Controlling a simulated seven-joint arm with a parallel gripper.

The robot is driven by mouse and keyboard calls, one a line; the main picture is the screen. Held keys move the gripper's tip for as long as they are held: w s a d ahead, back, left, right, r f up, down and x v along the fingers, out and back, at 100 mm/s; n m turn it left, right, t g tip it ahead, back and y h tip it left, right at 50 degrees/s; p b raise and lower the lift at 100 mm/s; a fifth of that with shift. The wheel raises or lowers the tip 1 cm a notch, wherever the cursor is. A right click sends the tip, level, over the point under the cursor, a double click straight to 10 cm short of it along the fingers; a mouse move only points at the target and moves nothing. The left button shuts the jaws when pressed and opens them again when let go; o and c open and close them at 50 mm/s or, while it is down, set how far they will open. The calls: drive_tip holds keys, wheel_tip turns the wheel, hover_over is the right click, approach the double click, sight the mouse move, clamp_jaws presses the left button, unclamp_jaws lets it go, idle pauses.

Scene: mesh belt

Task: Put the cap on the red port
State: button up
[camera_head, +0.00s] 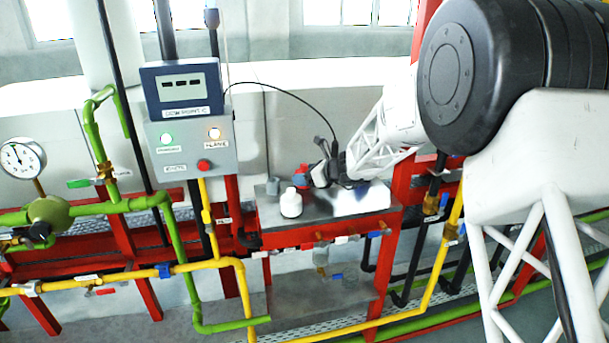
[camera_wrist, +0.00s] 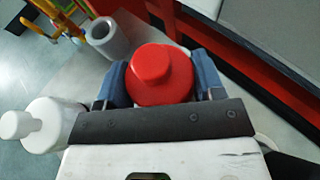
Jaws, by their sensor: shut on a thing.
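My gripper (camera_wrist: 161,85) is shut on a red rounded piece (camera_wrist: 160,75), with a blue finger on each side of it. I take this to be the cap, though its underside is hidden. In the head view my gripper (camera_head: 304,177) holds the red piece (camera_head: 301,170) above the metal table top (camera_head: 360,202), behind the white bottle. I cannot tell for sure which fitting is the red port. A small red fitting (camera_head: 306,246) shows at the table's front edge.
A white bottle (camera_head: 291,204) stands close to my gripper; it also shows in the wrist view (camera_wrist: 50,125). A grey cylinder (camera_head: 272,187) stands behind it. Yellow pipes (camera_head: 240,275) and green pipes (camera_head: 172,235) run in front and left. A control box (camera_head: 190,120) stands left.

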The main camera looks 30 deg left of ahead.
drive_tip(key=shift+f, duration=0.25)
drive_tip(key=o, duration=0.6)
drive_tip(key=shift+o, duration=0.2)
drive_tip(key=shift+d, duration=0.15)
drive_tip(key=shift+v, duration=5.35)
